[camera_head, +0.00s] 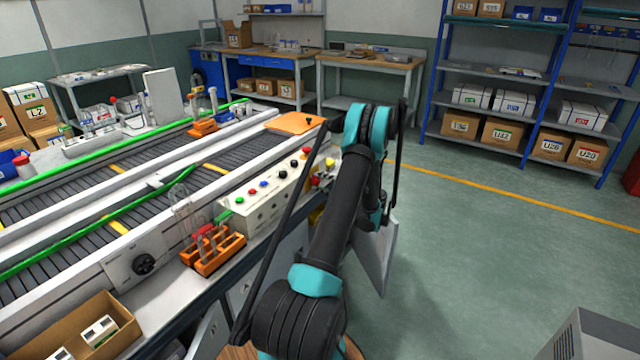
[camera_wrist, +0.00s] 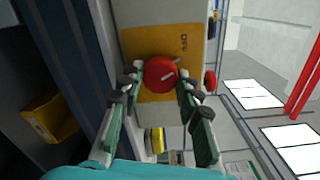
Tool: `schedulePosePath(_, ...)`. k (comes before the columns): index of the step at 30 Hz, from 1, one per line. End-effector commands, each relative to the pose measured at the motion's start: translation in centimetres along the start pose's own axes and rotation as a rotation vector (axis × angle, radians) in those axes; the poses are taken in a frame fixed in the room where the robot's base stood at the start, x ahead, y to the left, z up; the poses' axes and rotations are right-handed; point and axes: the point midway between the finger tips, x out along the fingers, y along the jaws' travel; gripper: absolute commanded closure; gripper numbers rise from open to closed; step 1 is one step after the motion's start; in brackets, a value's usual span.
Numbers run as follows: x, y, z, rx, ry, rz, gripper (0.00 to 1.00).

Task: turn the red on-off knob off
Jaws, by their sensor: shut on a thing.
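The red on-off knob (camera_wrist: 160,73) sits on a yellow plate (camera_wrist: 150,42) in the wrist view. A pale line on its face lies slanted, rising to the right. A dark label, seemingly "OFF", is on the plate above and right of the knob. My gripper (camera_wrist: 158,86) has one finger on each side of the knob and is shut on its lower part. In the head view my arm reaches to the end of the conveyor bench, and my gripper is hidden behind the arm.
A second red button (camera_wrist: 210,80) is close to the right finger. A control box (camera_head: 262,200) with coloured buttons stands left of my arm, near an orange tube rack (camera_head: 212,254). The green floor (camera_head: 480,260) to the right is clear.

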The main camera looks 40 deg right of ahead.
Motion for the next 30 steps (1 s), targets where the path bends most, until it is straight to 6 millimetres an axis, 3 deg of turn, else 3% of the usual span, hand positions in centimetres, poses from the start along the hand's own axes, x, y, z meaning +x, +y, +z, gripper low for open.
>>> schedulePosePath(12, -0.06, 0.03, 0.04, -0.251, 0.0, 0.002, 0.95)
schedulePosePath(30, -0.07, 0.06, 0.05, -0.315, -0.001, 0.003, 0.95)
